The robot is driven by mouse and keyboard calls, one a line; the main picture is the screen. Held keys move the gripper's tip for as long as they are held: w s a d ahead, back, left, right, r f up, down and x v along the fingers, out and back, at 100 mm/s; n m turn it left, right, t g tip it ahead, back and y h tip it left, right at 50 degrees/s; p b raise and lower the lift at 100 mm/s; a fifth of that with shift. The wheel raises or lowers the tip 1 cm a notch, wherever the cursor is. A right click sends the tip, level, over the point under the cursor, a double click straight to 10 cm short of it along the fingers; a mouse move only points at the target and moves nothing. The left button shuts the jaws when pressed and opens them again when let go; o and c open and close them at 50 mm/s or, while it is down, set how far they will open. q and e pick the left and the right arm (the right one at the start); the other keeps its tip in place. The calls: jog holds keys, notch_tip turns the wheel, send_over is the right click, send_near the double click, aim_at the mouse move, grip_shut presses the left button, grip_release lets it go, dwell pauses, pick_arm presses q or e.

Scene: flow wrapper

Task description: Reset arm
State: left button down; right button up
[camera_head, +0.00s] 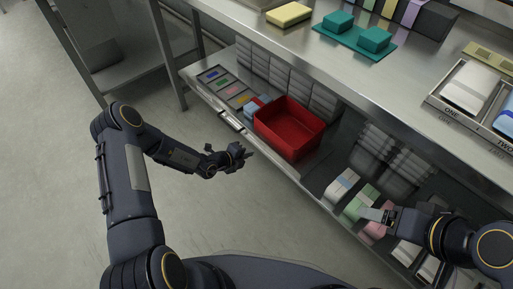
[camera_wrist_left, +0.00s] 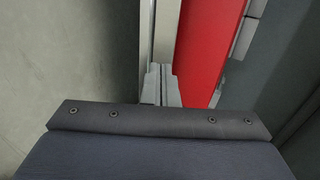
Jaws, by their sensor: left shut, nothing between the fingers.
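My left arm comes in from the left in the head view. Its gripper (camera_head: 249,154) is shut and empty over the aisle, just in front of the lower shelf edge and left of the red bin. In the left wrist view the closed fingers (camera_wrist_left: 161,84) show beside the red bin's wall. My right gripper (camera_head: 366,214) reaches in from the right, over the colored packs on the lower shelf. Whether its fingers are open or shut is too small to tell.
The red bin (camera_head: 289,130) sits on the lower shelf. Green (camera_head: 357,203) and pink packs lie right of it. Colored cards (camera_head: 225,84) lie left. The steel upper counter (camera_head: 290,45) overhangs behind, with teal blocks (camera_head: 375,39) and a labeled tray (camera_head: 437,98). The floor at left is clear.

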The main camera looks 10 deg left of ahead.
pick_arm(q)
jog(key=p+v, duration=0.1)
jog(key=v, duration=0.5)
jog(key=shift+s+a+p, duration=0.2)
jog(key=shift+s+p, duration=0.05)
jog(key=shift+p, duration=0.1)
jog(key=s+d+r+m+g+h, duration=0.1)
jog(key=s+r+m+h, duration=0.15)
jog(key=r+m, duration=1)
jog(key=s+d+r+m+g+h, duration=0.15)
jog(key=s+r+m, duration=0.25)
jog(key=r+m, duration=0.8)
jog(key=s+r+m+g+y, duration=0.2)
jog(key=s+r+m, duration=0.6)
jog(key=s+r, duration=0.15)
jog(key=s+a+m+y, duration=0.5)
jog(key=s+m, duration=0.7)
jog(key=s, duration=0.1)
notch_tip(320, 180, up, 30)
jog(key=p, duration=3)
jog(key=shift+s+a+t+y, duration=0.15)
jog(key=shift+a+t+y, duration=0.15)
jog(key=shift+a+t, duration=0.05)
